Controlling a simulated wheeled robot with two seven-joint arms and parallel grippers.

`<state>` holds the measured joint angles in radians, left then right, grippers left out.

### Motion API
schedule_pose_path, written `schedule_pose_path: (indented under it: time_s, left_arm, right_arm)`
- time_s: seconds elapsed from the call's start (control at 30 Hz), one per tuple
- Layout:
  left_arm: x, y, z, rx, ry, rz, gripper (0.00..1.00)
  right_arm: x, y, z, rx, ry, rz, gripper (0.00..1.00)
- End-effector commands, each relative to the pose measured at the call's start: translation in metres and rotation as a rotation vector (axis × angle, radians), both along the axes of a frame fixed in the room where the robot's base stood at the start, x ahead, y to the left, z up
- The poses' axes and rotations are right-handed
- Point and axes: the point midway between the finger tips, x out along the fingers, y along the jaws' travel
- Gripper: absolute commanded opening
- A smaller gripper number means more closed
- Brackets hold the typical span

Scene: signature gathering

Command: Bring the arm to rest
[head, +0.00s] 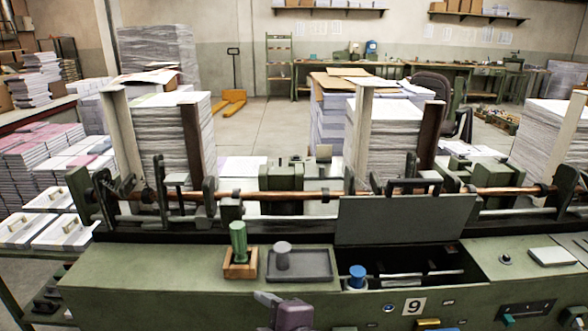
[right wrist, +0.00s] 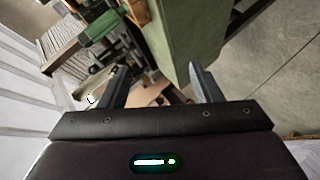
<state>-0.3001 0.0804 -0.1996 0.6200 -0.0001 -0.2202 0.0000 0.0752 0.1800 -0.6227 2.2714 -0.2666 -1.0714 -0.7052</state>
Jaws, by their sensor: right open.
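My right gripper (right wrist: 160,86) shows in the right wrist view with its two dark fingers spread apart and nothing between them. Beyond the fingers, a green machine surface (right wrist: 190,25) and the floor show at a tilted angle. My left gripper is not in either view.
A raised grey panel (head: 405,220) stands behind. Paper stacks (head: 165,140) rise beyond a copper-coloured rod (head: 330,193).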

Motion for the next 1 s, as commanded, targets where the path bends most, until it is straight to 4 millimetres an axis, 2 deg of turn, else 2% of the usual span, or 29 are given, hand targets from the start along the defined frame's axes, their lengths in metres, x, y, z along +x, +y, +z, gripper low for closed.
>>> schedule_pose_path:
  time_s: [0.03,0.1,0.2,0.3,0.4,0.6,0.7,0.87,1.0]
  left_arm:
    - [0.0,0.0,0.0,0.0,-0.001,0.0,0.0]
    - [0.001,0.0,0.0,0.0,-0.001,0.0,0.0]
    - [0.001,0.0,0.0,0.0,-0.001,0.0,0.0]
    - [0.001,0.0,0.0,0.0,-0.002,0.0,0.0]
    - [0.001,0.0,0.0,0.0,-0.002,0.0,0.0]
    - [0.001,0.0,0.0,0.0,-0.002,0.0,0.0]
    - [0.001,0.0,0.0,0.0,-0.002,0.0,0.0]
    - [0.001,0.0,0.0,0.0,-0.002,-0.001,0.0]
    - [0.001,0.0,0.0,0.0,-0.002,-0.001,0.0]
  right_arm:
    - [-0.001,-0.032,-0.024,0.06,0.15,-0.139,0.58]
    - [-0.007,-0.075,-0.053,0.136,0.336,-0.34,0.58]
    - [-0.024,-0.125,-0.088,0.214,0.538,-0.581,0.58]
    - [-0.045,-0.162,-0.114,0.268,0.68,-0.774,0.58]
    - [-0.067,-0.192,-0.133,0.305,0.787,-0.936,0.58]
    - [-0.111,-0.239,-0.159,0.356,0.945,-1.22,0.58]
    - [-0.129,-0.255,-0.172,0.37,1.001,-1.335,0.58]
    - [-0.115,-0.251,-0.22,0.355,1.009,-1.324,0.58]
    - [-0.109,-0.249,-0.268,0.341,1.023,-1.324,0.58]
